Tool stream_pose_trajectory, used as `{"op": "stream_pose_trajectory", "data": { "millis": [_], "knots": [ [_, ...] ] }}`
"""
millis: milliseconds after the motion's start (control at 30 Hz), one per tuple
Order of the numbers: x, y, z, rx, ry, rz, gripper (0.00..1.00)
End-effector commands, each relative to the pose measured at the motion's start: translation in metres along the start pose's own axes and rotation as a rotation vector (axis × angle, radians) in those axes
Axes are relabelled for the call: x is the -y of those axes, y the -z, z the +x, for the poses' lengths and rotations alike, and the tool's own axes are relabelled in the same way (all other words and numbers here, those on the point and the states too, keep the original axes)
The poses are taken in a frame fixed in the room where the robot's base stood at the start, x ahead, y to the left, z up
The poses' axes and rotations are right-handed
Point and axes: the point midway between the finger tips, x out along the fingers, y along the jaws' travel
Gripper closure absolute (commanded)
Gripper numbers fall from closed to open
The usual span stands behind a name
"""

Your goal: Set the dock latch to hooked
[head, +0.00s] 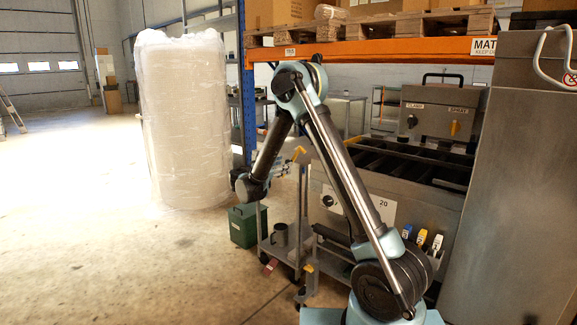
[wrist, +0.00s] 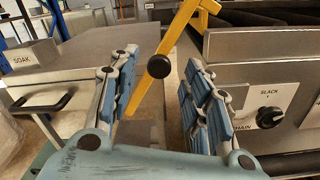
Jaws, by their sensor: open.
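A yellow lever (wrist: 180,32) with a round black knob (wrist: 158,66), which looks like the dock latch, shows at the top centre of the wrist view. In the head view a small yellow piece (head: 299,153) stands at the top of the grey cart, beside my gripper. My gripper (wrist: 160,95) is open, with blue-padded fingers left and right of the knob in the picture. Nothing is gripped. I cannot tell how far the knob lies beyond the fingertips, or whether the latch is hooked.
The steel machine (head: 405,178) stands right of the cart; its SLACK/CHAIN knob (wrist: 269,117) is close to the right finger. A box labelled SOAK (wrist: 32,57) and a black handle (wrist: 42,102) are at left. A green box (head: 243,226) stands on the floor; open floor lies left.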

Motion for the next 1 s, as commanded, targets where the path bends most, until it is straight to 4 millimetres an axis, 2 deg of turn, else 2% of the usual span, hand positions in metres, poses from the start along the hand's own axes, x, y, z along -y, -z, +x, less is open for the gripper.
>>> {"op": "stream_pose_trajectory", "data": {
  "millis": [100,300,700,900,1000],
  "knots": [
    [0.001,0.000,0.019,0.001,0.002,0.000,0.56],
    [0.000,0.000,0.038,0.000,0.001,0.000,0.56],
    [0.000,0.000,0.044,0.000,0.000,0.000,0.56],
    [0.000,0.000,0.044,0.000,0.000,0.000,1.00],
    [0.000,0.000,0.044,0.000,0.000,0.000,1.00]
  ]
}}
